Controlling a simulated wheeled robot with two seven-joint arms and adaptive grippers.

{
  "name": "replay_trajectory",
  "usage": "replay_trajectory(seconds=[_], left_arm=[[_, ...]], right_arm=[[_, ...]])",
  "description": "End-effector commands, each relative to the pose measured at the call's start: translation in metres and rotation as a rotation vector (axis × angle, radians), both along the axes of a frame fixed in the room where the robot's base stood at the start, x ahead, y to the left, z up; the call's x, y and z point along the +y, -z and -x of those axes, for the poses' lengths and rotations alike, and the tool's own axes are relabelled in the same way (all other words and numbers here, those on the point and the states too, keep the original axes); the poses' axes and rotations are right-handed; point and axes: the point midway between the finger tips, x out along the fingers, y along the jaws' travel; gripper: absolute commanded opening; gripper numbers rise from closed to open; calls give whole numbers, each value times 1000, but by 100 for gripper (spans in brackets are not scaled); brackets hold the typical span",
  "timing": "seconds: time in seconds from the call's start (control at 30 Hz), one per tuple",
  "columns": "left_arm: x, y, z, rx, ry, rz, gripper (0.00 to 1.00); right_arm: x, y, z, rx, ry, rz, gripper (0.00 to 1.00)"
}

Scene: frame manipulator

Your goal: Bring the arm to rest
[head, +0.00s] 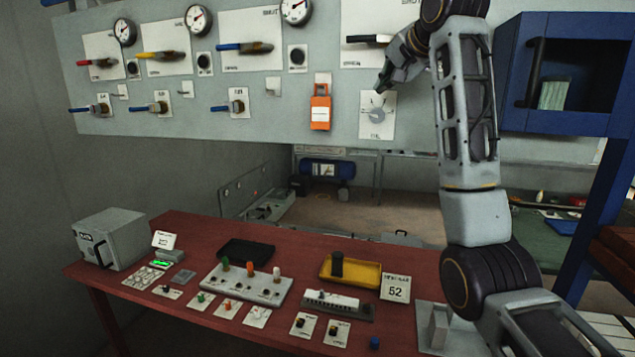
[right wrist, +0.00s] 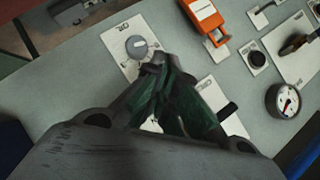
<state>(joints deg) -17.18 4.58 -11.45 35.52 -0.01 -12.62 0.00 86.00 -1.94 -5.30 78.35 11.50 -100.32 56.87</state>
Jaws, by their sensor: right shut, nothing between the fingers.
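My right arm rises on the right of the head view and bends over at the top toward the wall panel (head: 230,118). My right gripper (head: 381,88) is shut and empty, close to a grey round knob (head: 377,114) on a white plate. In the right wrist view the shut fingertips (right wrist: 158,60) are just beside the knob (right wrist: 137,47); I cannot tell if they touch it. My left gripper is not in view.
An orange tag-like box (head: 320,108) hangs left of the knob. A blue open cabinet (head: 567,122) is close to the right of my arm. Levers and gauges line the panel. Below, a red table (head: 200,235) holds a grey box (head: 110,238), a yellow tray (head: 366,274) and several small parts.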

Motion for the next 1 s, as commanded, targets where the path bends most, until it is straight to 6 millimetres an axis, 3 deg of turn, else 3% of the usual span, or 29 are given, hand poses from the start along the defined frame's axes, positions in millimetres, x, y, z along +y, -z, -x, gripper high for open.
replay_trajectory(seconds=[0.5,1.0], left_arm=[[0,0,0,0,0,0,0],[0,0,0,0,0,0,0]], right_arm=[[-14,139,-26,84,-34,115,0],[-26,268,-21,163,-81,229,0]])
